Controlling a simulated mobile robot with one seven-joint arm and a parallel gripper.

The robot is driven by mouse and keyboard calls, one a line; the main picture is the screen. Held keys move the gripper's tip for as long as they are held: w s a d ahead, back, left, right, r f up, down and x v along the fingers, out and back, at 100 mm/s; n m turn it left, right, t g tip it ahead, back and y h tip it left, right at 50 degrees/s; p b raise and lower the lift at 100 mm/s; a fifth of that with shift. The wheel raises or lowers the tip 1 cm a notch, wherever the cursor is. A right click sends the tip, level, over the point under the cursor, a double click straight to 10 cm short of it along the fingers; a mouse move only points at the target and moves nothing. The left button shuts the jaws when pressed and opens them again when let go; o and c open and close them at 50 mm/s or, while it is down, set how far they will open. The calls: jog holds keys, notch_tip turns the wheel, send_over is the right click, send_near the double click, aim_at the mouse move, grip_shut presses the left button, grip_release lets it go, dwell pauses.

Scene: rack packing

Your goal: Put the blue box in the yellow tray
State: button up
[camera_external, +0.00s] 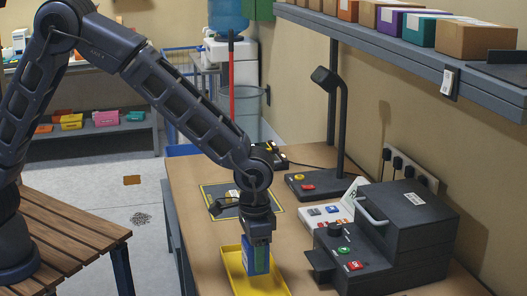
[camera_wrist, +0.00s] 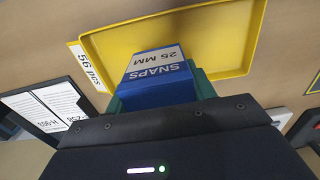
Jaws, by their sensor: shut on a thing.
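The blue box (camera_wrist: 155,95), with a white label reading "SNAPS 25 MM", is held upright in my gripper (camera_external: 257,247). My gripper is shut on it; its green finger pads show on both sides of the box in the wrist view. The yellow tray (camera_external: 283,283) lies on the workbench under my gripper, and its rim shows around the box in the wrist view (camera_wrist: 100,40). The box is over the tray's inside. I cannot tell whether its bottom touches the tray floor.
A black machine (camera_external: 390,240) with a handle and buttons stands right of the tray. A desk lamp (camera_external: 335,120) stands behind it. A yellow-edged dark mat (camera_external: 215,200) lies at the back left. A shelf (camera_external: 430,65) with boxes hangs at the upper right.

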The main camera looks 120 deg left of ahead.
jog(key=shift+f, duration=1.9)
jog(key=shift+f, duration=0.15)
jog(key=o, duration=1.1)
jog(key=shift+c, duration=0.2)
